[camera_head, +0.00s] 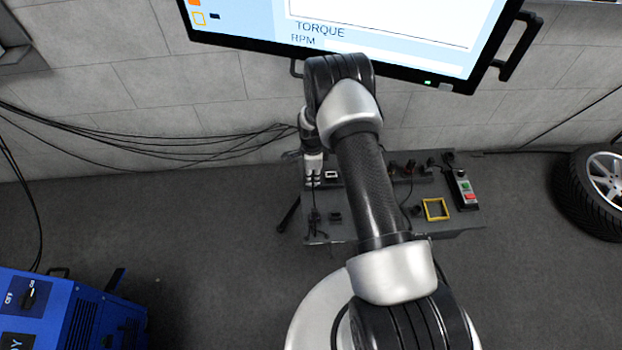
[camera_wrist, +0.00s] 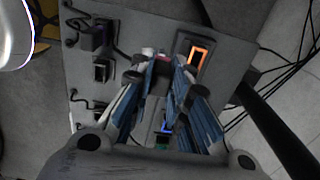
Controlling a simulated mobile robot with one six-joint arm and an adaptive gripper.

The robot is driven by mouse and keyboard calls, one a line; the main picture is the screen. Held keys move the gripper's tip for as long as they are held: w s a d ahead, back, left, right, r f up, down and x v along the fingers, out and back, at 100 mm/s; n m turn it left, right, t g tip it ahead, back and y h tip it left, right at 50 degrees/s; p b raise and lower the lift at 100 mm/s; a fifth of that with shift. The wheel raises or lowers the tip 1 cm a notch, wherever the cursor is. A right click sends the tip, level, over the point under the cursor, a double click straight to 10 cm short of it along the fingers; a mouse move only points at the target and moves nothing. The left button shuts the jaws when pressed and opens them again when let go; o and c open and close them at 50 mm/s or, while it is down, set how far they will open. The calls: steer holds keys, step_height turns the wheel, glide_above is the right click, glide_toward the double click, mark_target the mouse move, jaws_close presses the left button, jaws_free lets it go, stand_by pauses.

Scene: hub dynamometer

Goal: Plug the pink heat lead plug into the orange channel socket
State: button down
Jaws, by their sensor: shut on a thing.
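The orange channel socket (camera_wrist: 198,61) shows in the wrist view as a bright orange rectangular frame on the grey panel, just right of my fingertips. My gripper (camera_wrist: 158,78) is shut on a small dull reddish block between its pads, which looks like the pink heat lead plug (camera_wrist: 156,80). The fingers hide most of the plug. The plug appears beside the orange socket, apart from it; its height above the panel is hard to judge. In the head view my gripper (camera_head: 313,172) points down over the left part of the bench, and the plug cannot be made out.
Dark sockets and plugs with leads (camera_wrist: 103,68) line the panel's left side in the wrist view. Blue and green parts (camera_wrist: 165,127) show between my fingers. In the head view the bench bears a yellow frame (camera_head: 436,209) and a button box (camera_head: 464,190); a monitor (camera_head: 400,35) hangs behind.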

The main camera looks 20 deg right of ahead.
steer(key=shift+w+d, duration=0.25)
steer(key=shift+w, duration=0.65)
steer(key=shift+w+d, duration=0.3)
steer(key=shift+w, duration=0.65)
steer(key=shift+w+d, duration=0.25)
steer(key=shift+w, duration=0.65)
steer(key=shift+f, duration=0.1)
steer(key=shift+f, duration=0.3)
steer(key=shift+f, duration=0.3)
steer(key=shift+f, duration=1.25)
steer(key=c, duration=1.5)
jaws_free()
steer(key=shift+o, duration=0.2)
steer(key=shift+r, duration=0.15)
